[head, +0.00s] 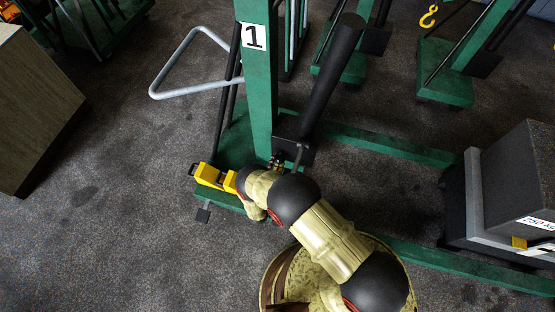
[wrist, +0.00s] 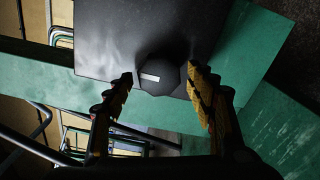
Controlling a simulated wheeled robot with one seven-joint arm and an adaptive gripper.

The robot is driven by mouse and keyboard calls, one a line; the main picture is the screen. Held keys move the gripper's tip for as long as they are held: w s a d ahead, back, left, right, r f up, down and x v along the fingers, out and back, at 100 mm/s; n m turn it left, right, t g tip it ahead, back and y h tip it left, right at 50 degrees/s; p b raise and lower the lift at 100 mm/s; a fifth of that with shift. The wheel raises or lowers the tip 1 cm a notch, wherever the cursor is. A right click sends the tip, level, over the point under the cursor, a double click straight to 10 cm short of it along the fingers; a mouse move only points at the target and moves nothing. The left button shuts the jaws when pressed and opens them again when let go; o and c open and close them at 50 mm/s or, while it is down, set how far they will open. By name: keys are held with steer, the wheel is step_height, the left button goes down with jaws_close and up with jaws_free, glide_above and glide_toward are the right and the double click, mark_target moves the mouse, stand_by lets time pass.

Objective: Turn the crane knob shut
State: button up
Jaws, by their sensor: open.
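The crane knob (wrist: 160,75) is a dark, many-sided knob with a short white mark on its face, in the wrist view. It sits at the lower edge of a dark block (wrist: 120,35). My gripper (wrist: 160,86) is open, with one yellow-and-black finger left of the knob and one right of it. A gap shows on the left; the right finger looks closer. I cannot tell whether it touches. In the head view my arm reaches the foot of the green crane post (head: 258,85) marked 1, and hides the knob.
A black ram (head: 330,75) leans up from the crane's foot. A yellow unit (head: 215,178) sits on the green base left of my arm. A grey bent handle (head: 185,60) juts left. A grey weight (head: 515,175) stands at right. Floor at lower left is clear.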

steer(key=v, duration=1)
